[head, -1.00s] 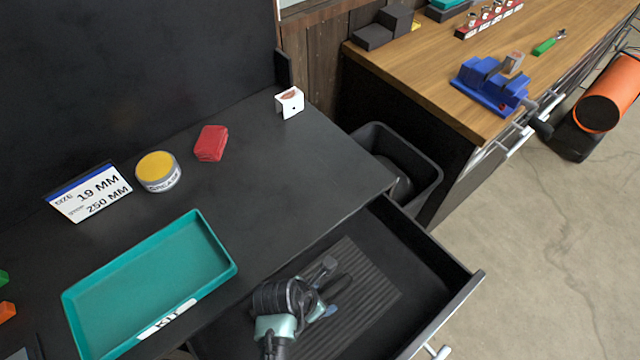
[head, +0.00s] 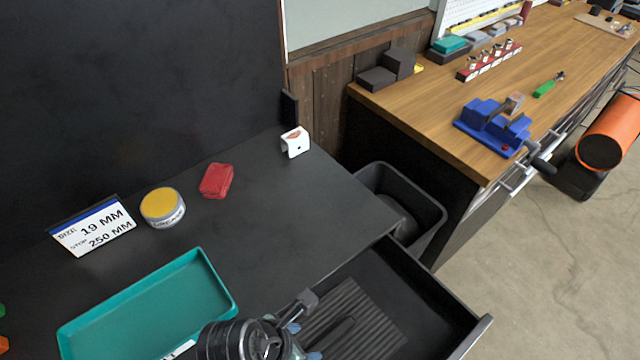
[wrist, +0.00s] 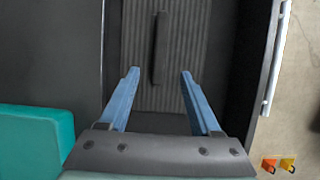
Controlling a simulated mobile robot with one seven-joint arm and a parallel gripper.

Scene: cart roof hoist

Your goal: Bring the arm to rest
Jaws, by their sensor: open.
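My gripper (head: 303,341) is over the open drawer (head: 420,290) at the bottom of the head view. In the wrist view my gripper (wrist: 160,73) shows two blue fingers spread apart with nothing between them. A dark elongated bar (wrist: 160,48) lies on the ribbed liner (wrist: 190,45) in the drawer, ahead of the fingertips. My wrist hides part of the drawer and the front of the teal tray in the head view.
The teal tray (head: 150,305) lies left of my gripper. A size sign (head: 92,228), a yellow-topped tin (head: 162,207), a red pouch (head: 216,181) and a white block (head: 295,142) stand behind. A black bin (head: 430,213) and a wooden bench (head: 430,90) are to the right.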

